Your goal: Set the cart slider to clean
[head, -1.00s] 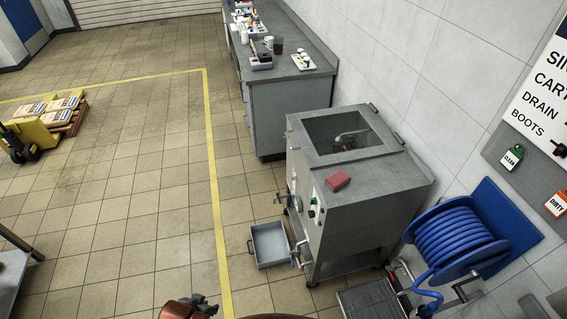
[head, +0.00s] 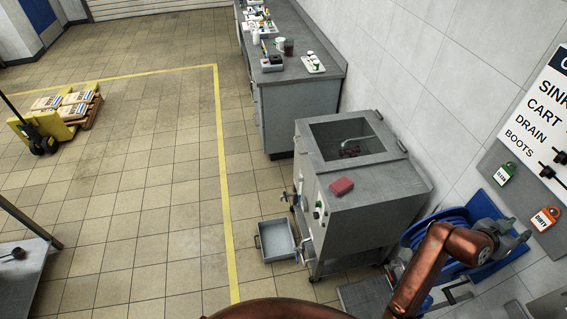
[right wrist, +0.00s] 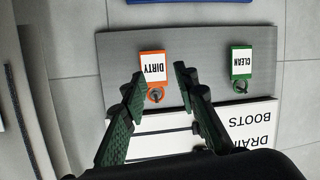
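The wall board (head: 543,110) lists SINK, CART, DRAIN and BOOTS. Black slider knobs (head: 548,172) show at the right edge of the head view; which row each belongs to is unclear. A green CLEAN tag (head: 504,173) and an orange DIRTY tag (head: 544,219) sit on the grey panel. My right gripper (head: 518,242) is in front of the blue reel, below the tags. In the right wrist view it is open and empty (right wrist: 160,76), with the DIRTY tag (right wrist: 152,66) beyond its fingers and the CLEAN tag (right wrist: 241,62) to the right. The CART row is hidden there.
A blue hose reel (head: 425,232) is on the wall behind my right arm. A grey tray (head: 275,241) lies on the floor.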

